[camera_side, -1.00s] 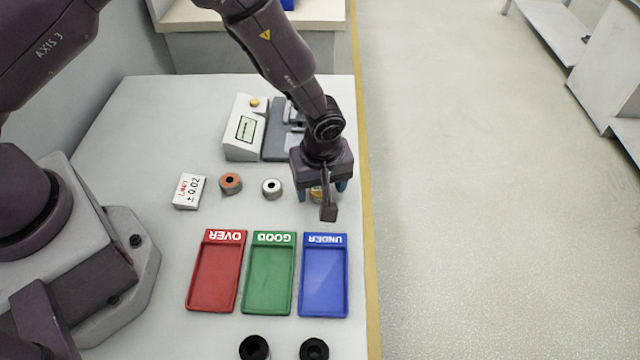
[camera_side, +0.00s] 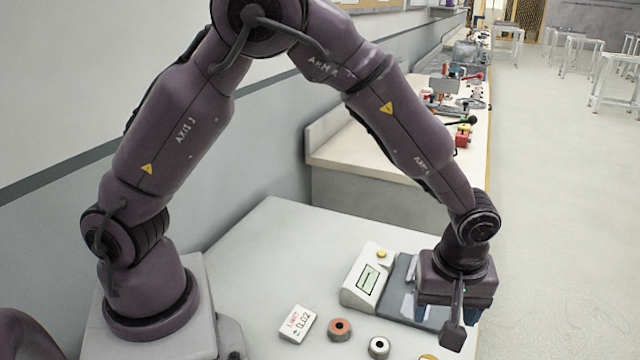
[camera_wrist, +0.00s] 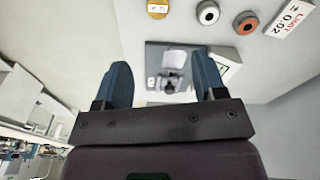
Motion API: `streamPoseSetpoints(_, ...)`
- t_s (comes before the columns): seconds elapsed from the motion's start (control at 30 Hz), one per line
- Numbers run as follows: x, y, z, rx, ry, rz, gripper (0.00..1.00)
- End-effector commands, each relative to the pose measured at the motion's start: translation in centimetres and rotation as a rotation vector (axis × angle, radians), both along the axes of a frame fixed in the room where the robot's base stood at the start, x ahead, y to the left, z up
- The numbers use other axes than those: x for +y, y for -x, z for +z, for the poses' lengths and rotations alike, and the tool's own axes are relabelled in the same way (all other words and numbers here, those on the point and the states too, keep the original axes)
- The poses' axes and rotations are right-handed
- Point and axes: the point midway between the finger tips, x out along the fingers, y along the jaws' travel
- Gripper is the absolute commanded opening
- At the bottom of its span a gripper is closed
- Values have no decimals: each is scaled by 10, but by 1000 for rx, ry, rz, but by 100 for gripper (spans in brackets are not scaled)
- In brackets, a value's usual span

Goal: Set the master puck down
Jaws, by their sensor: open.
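The yellow-topped puck, which I take to be the master puck (camera_wrist: 157,8), stands on the table at the top of the wrist view. Only its top edge shows at the bottom of the side view (camera_side: 428,356). My gripper (camera_wrist: 163,68) is open, with nothing between its blue fingers. In the side view my gripper (camera_side: 452,308) hangs above the right part of the grey gauge base (camera_side: 402,288), apart from the puck. The gauge base (camera_wrist: 153,78) also shows beyond the fingers in the wrist view.
A white display box (camera_side: 366,280) adjoins the gauge base. A grey-white puck (camera_side: 378,347), an orange-topped puck (camera_side: 339,329) and a limit card (camera_side: 298,323) stand in front. The table left of the display box is clear. A side bench (camera_side: 400,195) stands behind.

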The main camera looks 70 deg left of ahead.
Motion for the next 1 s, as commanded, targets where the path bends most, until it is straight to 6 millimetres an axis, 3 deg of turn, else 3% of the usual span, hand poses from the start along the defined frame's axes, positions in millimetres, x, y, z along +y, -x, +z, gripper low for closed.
streamPoseSetpoints(0.13, 27, 10, 60, -46, 53, -133, 64)
streamPoseSetpoints(0.27, 57, 36, 115, -108, 77, -311, 64)
streamPoseSetpoints(0.4, 88, 73, 160, -187, 59, -512, 64)
streamPoseSetpoints(0.5, 107, 104, 184, -244, 16, -655, 64)
streamPoseSetpoints(0.73, 134, 165, 206, -327, -133, -925, 64)
streamPoseSetpoints(0.83, 139, 180, 207, -336, -182, -992, 64)
streamPoseSetpoints(1.0, 141, 189, 207, -340, -215, -1039, 64)
